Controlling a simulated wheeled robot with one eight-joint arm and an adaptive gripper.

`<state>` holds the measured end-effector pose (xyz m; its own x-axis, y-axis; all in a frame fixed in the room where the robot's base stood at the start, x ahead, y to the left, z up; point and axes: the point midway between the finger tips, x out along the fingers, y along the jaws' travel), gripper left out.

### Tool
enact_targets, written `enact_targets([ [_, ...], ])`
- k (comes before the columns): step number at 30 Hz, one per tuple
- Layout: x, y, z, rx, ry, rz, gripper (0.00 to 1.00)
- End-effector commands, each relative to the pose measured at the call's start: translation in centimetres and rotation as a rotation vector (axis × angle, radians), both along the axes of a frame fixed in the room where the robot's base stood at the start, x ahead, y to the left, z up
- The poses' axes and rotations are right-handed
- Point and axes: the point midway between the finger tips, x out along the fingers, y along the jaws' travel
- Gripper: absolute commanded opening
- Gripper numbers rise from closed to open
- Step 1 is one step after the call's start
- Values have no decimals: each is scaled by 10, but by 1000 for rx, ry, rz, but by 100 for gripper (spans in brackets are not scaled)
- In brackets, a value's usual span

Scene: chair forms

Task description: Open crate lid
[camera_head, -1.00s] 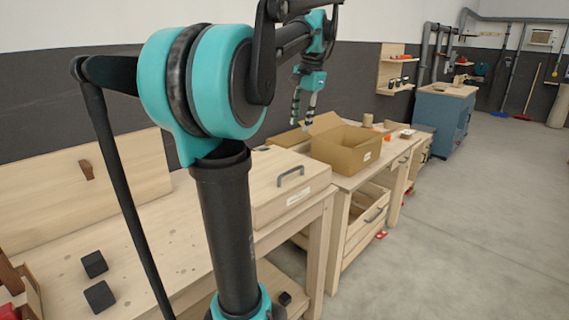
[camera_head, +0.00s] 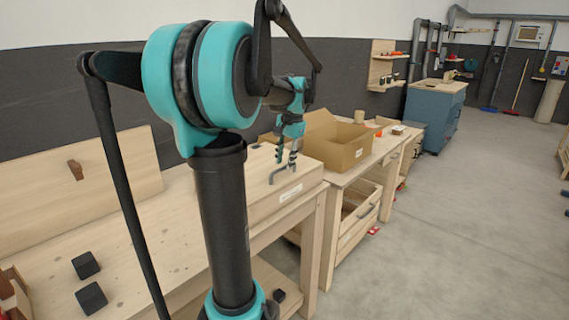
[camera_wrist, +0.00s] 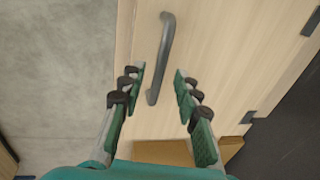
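The wooden crate (camera_head: 290,205) sits on the workbench with its lid closed, a white label on its front side. The lid (camera_wrist: 215,60) fills much of the wrist view. A grey bar handle (camera_wrist: 163,58) is fixed on the lid; in the head view the handle (camera_head: 285,172) lies just under my fingers. My gripper (camera_head: 287,160) points down over the lid. In the wrist view my gripper (camera_wrist: 160,75) has its two fingers spread apart, with the near end of the handle showing between them. It is open and empty; whether a finger touches the handle cannot be told.
An open cardboard box (camera_head: 340,148) stands on the bench just beyond the crate. Two black blocks (camera_head: 88,280) lie on the near bench. A wooden board (camera_head: 80,180) leans on the wall.

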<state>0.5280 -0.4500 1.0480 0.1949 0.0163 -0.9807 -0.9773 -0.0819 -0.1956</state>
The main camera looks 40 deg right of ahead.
Motion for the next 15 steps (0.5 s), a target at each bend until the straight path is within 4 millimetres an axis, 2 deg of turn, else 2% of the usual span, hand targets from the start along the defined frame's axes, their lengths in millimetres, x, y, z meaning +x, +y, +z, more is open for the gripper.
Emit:
enact_targets([
  [4, 2, 0, -10, 0, 0, 0, 32],
  [13, 2, 0, -12, 0, 0, 0, 32],
  [15, 2, 0, -12, 0, 0, 0, 26],
])
